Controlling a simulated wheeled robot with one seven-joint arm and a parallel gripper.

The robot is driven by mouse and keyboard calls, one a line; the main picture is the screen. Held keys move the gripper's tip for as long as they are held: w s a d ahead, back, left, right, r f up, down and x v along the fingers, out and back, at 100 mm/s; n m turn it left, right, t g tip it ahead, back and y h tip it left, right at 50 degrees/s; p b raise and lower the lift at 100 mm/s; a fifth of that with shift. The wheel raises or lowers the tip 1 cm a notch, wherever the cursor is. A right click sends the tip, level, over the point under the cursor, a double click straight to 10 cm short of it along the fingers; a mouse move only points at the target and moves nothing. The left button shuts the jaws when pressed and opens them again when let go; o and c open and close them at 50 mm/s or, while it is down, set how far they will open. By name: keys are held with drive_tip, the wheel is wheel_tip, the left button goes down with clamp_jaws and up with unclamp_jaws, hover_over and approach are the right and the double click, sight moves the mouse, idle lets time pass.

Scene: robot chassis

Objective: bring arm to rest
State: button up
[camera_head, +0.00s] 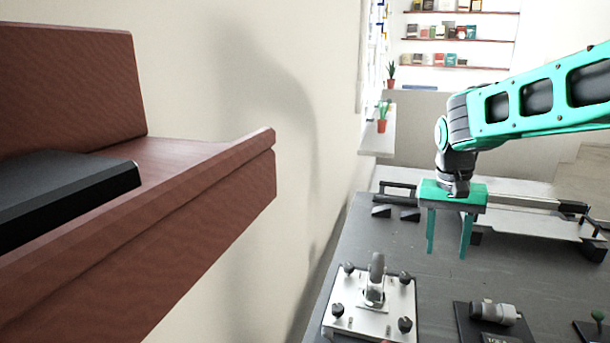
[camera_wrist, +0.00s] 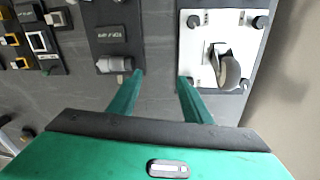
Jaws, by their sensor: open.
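My gripper (camera_head: 447,250) is green and hangs from my raised arm, pointing down above a dark grey table. In the wrist view its two fingers (camera_wrist: 160,82) are spread apart with nothing between them, so it is open and empty. The gap between the fingers lies over bare table, between a white plate and a small dark block.
A white plate (camera_head: 349,311) with black knobs and a grey lever lies on the grey table (camera_head: 400,250). A dark block with a grey cylinder (camera_head: 497,313) is to its right. A metal frame (camera_head: 540,222) lies behind. A brown wooden shelf (camera_head: 215,215) juts in at left.

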drive_tip(key=s+d+f, duration=0.1)
drive_tip(key=s+d, duration=0.2)
drive_tip(key=s, duration=0.6)
drive_tip(key=s+d+f+y, duration=0.1)
drive_tip(key=s+d+f, duration=0.1)
drive_tip(key=s, duration=0.8)
drive_tip(key=s+d+f, duration=0.1)
drive_tip(key=s+d, duration=0.2)
drive_tip(key=s, duration=0.7)
drive_tip(key=shift+d+f+m, duration=0.35)
drive_tip(key=shift+m, duration=0.05)
drive_tip(key=shift+w, duration=0.1)
drive_tip(key=shift+w+f, duration=0.25)
drive_tip(key=shift+w, duration=0.35)
